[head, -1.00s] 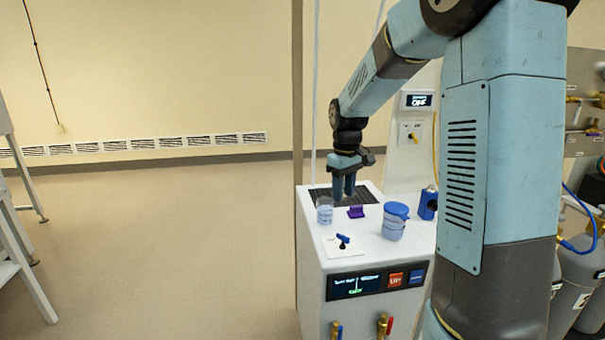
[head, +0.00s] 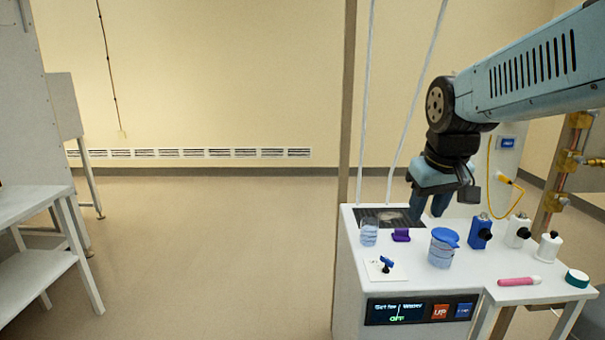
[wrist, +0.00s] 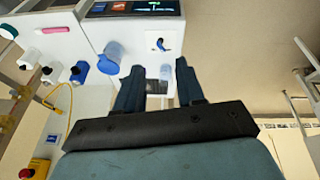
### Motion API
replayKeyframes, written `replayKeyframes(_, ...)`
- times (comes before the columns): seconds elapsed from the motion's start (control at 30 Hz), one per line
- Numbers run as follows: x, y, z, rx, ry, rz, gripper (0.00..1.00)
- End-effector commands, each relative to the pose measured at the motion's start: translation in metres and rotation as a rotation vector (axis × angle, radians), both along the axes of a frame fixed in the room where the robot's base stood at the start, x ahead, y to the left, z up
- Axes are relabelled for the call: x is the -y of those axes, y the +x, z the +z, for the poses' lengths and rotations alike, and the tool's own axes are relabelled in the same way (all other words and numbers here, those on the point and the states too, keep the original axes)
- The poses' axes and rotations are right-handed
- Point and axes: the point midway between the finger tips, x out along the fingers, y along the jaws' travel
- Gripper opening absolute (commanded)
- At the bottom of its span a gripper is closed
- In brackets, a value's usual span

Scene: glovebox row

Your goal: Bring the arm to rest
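My gripper (head: 430,212) hangs fingers-down over the back of a white bench unit (head: 349,260), in front of a dark grille (head: 375,214). In the wrist view my gripper (wrist: 160,66) has its two fingers spread apart, with nothing held between them. Beyond the fingers that view shows the white unit upside down. My arm reaches in from the upper right in the head view. Whether the fingertips touch anything is not clear.
On the unit stand a clear glass (head: 369,233), a purple block (head: 401,235), a blue-lidded jar (head: 442,249) and a blue bottle (head: 480,231). A pink tube (head: 519,281) lies at the right. A yellow cable (head: 513,205) hangs behind. Open floor (head: 220,250) lies left.

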Motion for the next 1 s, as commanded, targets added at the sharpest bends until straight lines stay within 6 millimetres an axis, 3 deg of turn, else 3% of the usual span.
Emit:
replayKeyframes(0.2, 0.001, -0.050, 0.005, 0.088, 0.045, -0.077, 0.38)
replayKeyframes(0.4, 0.002, -0.080, 0.002, 0.142, 0.084, -0.129, 0.38)
replayKeyframes(0.6, 0.003, -0.091, 0.000, 0.161, 0.102, -0.148, 0.38)
replayKeyframes(1.0, 0.003, -0.091, 0.000, 0.161, 0.102, -0.148, 0.38)
